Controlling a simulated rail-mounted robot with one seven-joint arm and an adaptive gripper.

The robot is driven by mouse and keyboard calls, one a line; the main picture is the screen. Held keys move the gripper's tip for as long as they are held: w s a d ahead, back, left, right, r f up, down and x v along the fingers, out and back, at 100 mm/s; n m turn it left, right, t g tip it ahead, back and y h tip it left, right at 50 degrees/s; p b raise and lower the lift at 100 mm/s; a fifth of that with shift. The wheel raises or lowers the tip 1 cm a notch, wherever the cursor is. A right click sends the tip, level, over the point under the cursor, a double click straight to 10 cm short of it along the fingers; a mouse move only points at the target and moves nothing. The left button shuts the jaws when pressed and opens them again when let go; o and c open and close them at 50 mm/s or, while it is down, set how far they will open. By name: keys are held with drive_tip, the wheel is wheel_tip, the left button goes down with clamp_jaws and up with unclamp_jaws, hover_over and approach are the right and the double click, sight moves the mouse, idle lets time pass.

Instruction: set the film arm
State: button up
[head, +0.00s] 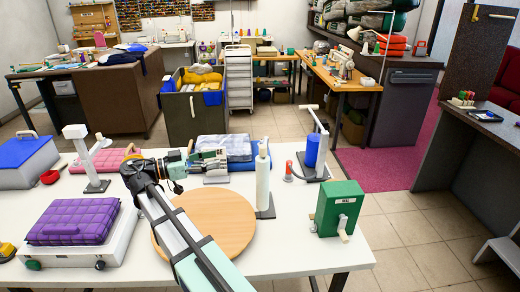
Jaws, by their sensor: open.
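A white upright roll (263,182) stands on a dark base on the white table, right of the round wooden board. Behind it to the right, a grey post with an angled arm (316,120) stands beside a blue roll (312,150); I cannot tell which of these fittings is the film arm. My arm reaches in from the front, and my gripper (218,158) points right at the board's far edge, left of the white roll. It looks open and apart from the roll. Its fingertips are small and partly lost against the blue bag behind.
The round wooden board (225,228) lies mid-table. A purple quilted bag (75,221) sits on a white device at left; a white post (85,158) stands behind it. A green box with a handle (340,209) is at right. A blue bag (226,146) lies at the back.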

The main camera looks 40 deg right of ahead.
sight(263, 150)
drive_tip(key=p+x, duration=0.5)
drive_tip(key=x, duration=1)
drive_tip(key=shift+s+d+p, duration=0.1)
drive_tip(key=shift+d+p, duration=0.2)
drive_tip(key=shift+p, duration=0.05)
drive_tip(key=shift+s+d+f, duration=0.1)
drive_tip(key=shift+s+d, duration=0.05)
drive_tip(key=shift+d, duration=0.45)
clamp_jaws()
